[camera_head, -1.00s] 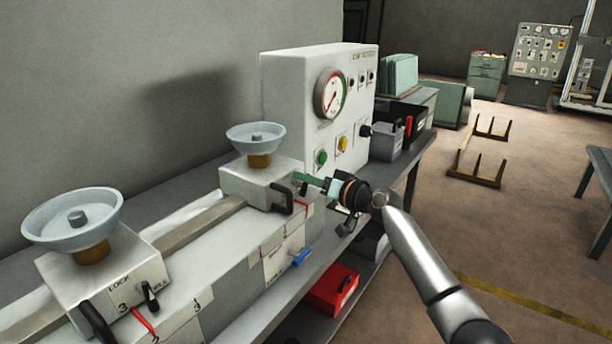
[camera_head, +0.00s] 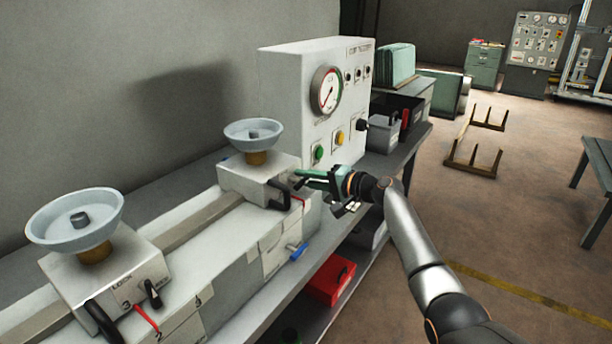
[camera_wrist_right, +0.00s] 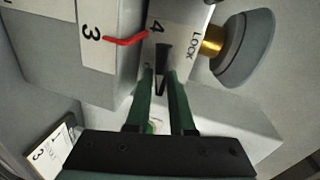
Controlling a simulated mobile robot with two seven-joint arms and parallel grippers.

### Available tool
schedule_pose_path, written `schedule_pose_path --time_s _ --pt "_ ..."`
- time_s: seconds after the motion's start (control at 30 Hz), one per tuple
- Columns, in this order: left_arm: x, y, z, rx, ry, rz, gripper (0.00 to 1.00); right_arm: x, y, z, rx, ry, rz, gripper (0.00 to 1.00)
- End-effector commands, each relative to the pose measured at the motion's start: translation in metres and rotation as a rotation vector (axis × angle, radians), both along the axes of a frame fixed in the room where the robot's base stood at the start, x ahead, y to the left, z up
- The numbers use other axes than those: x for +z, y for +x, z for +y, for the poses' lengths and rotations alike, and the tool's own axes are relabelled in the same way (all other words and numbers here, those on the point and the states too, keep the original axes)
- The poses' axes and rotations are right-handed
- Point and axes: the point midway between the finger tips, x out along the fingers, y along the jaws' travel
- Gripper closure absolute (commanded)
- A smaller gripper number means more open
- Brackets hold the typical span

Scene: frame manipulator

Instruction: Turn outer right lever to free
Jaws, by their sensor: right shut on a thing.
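The far right block (camera_head: 235,180) carries a pale blue dish, and a large black handle (camera_head: 278,195) curves down its front. My right gripper (camera_head: 300,177) is at the block's right end, its green fingers pointing left. In the right wrist view the gripper (camera_wrist_right: 161,80) has its fingers on both sides of a small black lever (camera_wrist_right: 163,54) and is shut on it. The lever sits by the "4", and the word LOCK is to its right. The gripper hides this lever in the head view. My left gripper is not in view.
A near left block (camera_head: 75,280) has a similar dish, handle and small black lever (camera_head: 153,292). A white panel with a gauge (camera_head: 325,90) stands behind my right gripper. A red bin (camera_head: 331,280) sits on the lower shelf. Open floor lies to the right.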

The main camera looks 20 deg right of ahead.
Motion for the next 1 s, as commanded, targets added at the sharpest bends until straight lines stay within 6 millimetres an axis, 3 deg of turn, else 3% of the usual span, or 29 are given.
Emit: schedule_pose_path --time_s 0.3,0.87,0.9,1.0 --pt "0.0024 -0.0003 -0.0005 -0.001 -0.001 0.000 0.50 -0.0020 0.0003 -0.0009 -0.002 0.097 0.074 1.00" --pt "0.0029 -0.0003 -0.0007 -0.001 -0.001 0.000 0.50 -0.0030 0.0002 -0.0010 -0.002 0.116 0.091 1.00" --pt "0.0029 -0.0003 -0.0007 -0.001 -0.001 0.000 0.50 -0.0030 0.0002 -0.0010 -0.002 0.116 0.091 0.74" --pt "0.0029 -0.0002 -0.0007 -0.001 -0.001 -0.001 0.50 -0.0030 0.0002 -0.0009 -0.002 0.116 0.090 0.67"
